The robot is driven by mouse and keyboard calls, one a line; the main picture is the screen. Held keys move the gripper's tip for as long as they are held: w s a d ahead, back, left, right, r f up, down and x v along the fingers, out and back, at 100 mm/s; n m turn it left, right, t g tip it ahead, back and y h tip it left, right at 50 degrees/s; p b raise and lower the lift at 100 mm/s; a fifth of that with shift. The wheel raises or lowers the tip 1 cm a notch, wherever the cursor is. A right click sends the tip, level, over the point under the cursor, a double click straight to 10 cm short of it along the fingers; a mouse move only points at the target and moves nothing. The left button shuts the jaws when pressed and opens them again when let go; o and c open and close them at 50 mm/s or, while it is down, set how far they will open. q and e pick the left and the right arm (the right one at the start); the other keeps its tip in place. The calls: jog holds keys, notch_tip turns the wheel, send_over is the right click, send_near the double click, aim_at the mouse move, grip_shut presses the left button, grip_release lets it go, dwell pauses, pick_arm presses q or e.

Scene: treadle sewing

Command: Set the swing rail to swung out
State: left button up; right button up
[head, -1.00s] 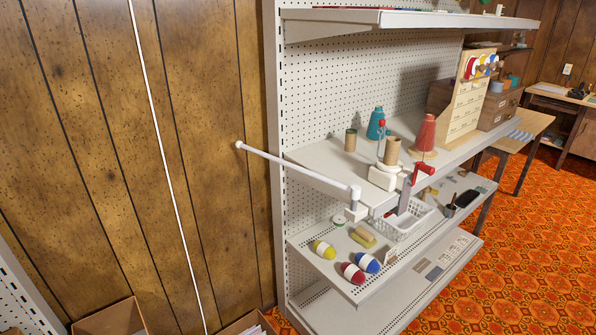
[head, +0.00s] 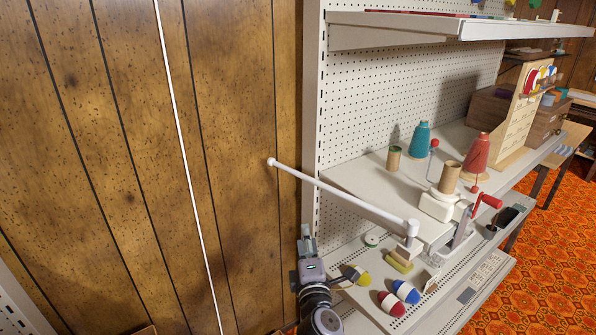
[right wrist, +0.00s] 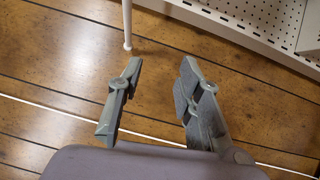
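The swing rail (head: 345,197) is a white rod with a ball end (head: 271,162). It is mounted by a block (head: 410,243) at the front corner of the shelf, and its free end points left toward the wood wall. My right gripper (head: 307,238) is below the rail and apart from it, near the shelf unit's left edge. In the right wrist view the right gripper (right wrist: 161,70) is open and empty, with the rail's ball end (right wrist: 128,47) beyond its left finger. My left gripper is not in view.
The shelf (head: 365,180) carries a white winder with a red crank (head: 487,202), a teal cone (head: 420,140) and a red cone (head: 476,153). Open space lies before the wood panelling (head: 245,240).

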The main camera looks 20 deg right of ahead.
aim_at(303, 177)
notch_tip(303, 177, up, 5)
jog(key=t, duration=0.1)
jog(key=shift+h, duration=0.4)
jog(key=x, duration=1.7)
jog(key=shift+w+d, duration=0.15)
jog(key=shift+w, duration=0.1)
jog(key=shift+c, duration=0.2)
grip_shut()
